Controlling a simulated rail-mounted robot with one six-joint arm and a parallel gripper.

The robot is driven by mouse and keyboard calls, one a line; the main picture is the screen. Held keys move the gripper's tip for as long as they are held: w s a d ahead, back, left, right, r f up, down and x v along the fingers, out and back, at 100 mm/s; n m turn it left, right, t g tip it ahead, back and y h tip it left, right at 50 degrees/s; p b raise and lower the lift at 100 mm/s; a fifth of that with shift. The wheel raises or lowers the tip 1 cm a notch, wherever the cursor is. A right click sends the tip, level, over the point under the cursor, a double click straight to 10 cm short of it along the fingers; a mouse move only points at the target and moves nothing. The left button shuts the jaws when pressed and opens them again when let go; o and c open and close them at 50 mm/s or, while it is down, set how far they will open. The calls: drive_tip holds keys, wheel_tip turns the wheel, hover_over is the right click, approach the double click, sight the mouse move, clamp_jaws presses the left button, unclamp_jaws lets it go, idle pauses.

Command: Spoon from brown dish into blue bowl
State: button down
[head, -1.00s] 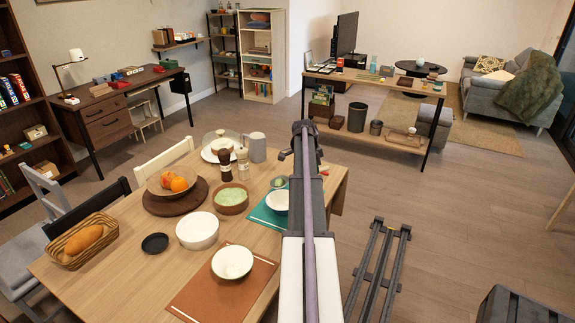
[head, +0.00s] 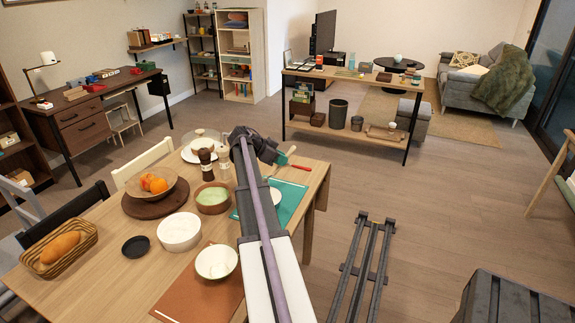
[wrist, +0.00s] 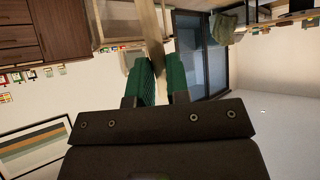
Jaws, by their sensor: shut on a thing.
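My gripper (wrist: 160,82) has green pads closed around a thin pale wood-toned piece, probably the spoon, in the wrist view; its ends are not clear. In the head view my gripper (head: 278,157) is above the far right part of the table. The brown dish (head: 213,198) with a pale green inside stands on the table, left of my arm. A pale bowl (head: 276,196), partly hidden by my arm, sits on the teal mat (head: 292,200); I cannot tell surely whether it is the blue bowl.
A white bowl (head: 179,232) and a cream bowl (head: 216,262) stand nearer. A fruit bowl (head: 151,183), a bread basket (head: 60,248) and a dark pepper mill (head: 205,163) are on the left and back. A red-handled item (head: 300,167) lies near the table's right edge.

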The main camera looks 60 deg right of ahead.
drive_tip(key=w+a+g+h+b, duration=0.1)
drive_tip(key=w+a+r+h+b, duration=0.1)
drive_tip(key=shift+a+r+g+h, duration=0.15)
drive_tip(key=shift+a+g+h, duration=0.15)
drive_tip(key=shift+g, duration=0.1)
drive_tip(key=d+y+p, duration=0.1)
drive_tip(key=s+d+t+y+p, duration=0.1)
drive_tip(key=shift+s+f+p, duration=0.2)
drive_tip(key=shift+s+p, duration=0.1)
drive_tip(key=shift+p, duration=0.05)
drive_tip(key=s+d+f+t+y+p, duration=0.1)
drive_tip(key=s+d+f+t+y, duration=0.2)
drive_tip(key=d+f+t+y, duration=0.2)
drive_tip(key=shift+s+d+y+p, duration=0.15)
drive_tip(key=shift+s+y+p, duration=0.2)
drive_tip(key=shift+y, duration=0.65)
